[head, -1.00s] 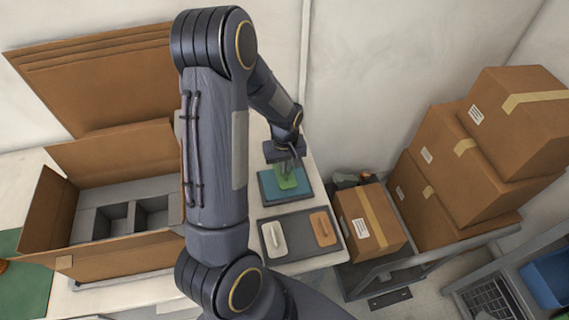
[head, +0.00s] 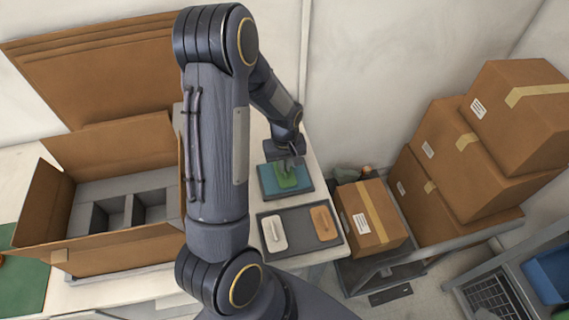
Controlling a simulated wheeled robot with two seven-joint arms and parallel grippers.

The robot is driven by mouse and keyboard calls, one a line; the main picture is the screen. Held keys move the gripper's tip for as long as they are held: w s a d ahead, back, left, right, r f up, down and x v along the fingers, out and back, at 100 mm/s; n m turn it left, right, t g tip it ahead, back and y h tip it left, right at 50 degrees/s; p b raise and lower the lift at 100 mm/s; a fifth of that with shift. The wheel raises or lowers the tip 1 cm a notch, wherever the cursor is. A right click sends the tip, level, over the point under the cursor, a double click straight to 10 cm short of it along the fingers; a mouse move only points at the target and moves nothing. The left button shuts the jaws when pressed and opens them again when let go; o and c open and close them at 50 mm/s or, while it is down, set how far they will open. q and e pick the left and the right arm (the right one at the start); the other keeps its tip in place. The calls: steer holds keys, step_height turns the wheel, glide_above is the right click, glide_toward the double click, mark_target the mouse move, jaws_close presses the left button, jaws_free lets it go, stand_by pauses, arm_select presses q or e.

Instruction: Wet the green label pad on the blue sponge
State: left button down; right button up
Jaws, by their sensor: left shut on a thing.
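My left gripper (head: 290,162) is at the far right part of the white table, pointing down and shut on the green label pad (head: 286,179). The pad is over the middle of the blue sponge (head: 267,184) and looks to be resting on it, though the exact contact cannot be made out from above. The sponge is a flat blue square in a dark shallow holder. The gripper's fingers partly hide the top of the pad. My right gripper is not in view.
A dark tray (head: 296,251) in front of the sponge holds a white block (head: 274,233) and an orange block (head: 323,223). An open carton (head: 107,253) with grey dividers stands left. Closed cartons (head: 370,215) stand on a rack at right. My arm hides the table's middle.

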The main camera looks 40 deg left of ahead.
arm_select(q)
steer(key=shift+f+b, duration=0.6)
stand_by(1.6)
steer(key=shift+r+p, duration=2.55)
steer(key=shift+r, duration=1)
